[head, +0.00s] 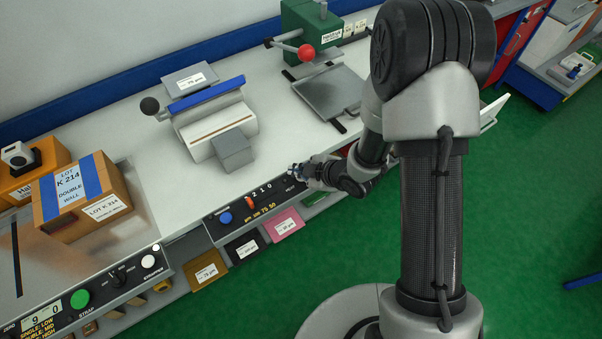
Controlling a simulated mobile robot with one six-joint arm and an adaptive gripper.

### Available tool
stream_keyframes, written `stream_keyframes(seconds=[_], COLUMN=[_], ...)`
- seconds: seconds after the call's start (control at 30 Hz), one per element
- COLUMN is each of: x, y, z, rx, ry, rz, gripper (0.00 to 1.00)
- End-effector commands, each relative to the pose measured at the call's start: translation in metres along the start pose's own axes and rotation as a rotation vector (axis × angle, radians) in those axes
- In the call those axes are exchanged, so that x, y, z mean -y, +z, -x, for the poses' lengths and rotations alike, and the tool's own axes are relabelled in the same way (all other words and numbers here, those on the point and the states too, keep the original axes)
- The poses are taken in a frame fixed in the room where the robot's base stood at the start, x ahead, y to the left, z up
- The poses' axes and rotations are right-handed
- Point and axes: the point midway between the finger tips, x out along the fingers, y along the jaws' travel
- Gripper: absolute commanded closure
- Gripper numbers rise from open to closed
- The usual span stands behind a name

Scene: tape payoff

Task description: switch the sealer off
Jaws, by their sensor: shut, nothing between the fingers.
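The sealer (212,118) appears to be the pale machine with a blue bar and a black-knobbed lever, on the bench in the middle. Below it, the bench's front edge carries a dark control panel (237,213). The panel has a blue knob (225,218), an orange switch or pointer (249,203) and the marks 2, 1, 0 to its right. My gripper (294,172) is shut and empty at the panel's right end, to the right of the marks. Its fingertips are small here, and I cannot tell whether they touch the panel. My gripper and wrist hide what lies behind them.
A labelled cardboard box (107,207) stands at the left, above a strapping panel with a green button (79,299). A green press with a red-knobbed lever (306,51) stands behind right. Coloured cards (206,270) hang below the bench edge. Green floor lies in front.

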Motion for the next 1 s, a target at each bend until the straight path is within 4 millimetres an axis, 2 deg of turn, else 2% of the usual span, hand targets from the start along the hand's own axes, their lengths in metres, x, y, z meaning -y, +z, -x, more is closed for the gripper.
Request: stream_keyframes(seconds=[0.2,0.6,1.0], x=[-0.006,-0.008,-0.027], y=[-0.006,-0.008,-0.027], z=[0.008,0.011,0.037], rx=[0.0,0.0,0.0], ry=[0.0,0.0,0.0], rz=[0.0,0.0,0.001], gripper=[1.0,1.0,1.0])
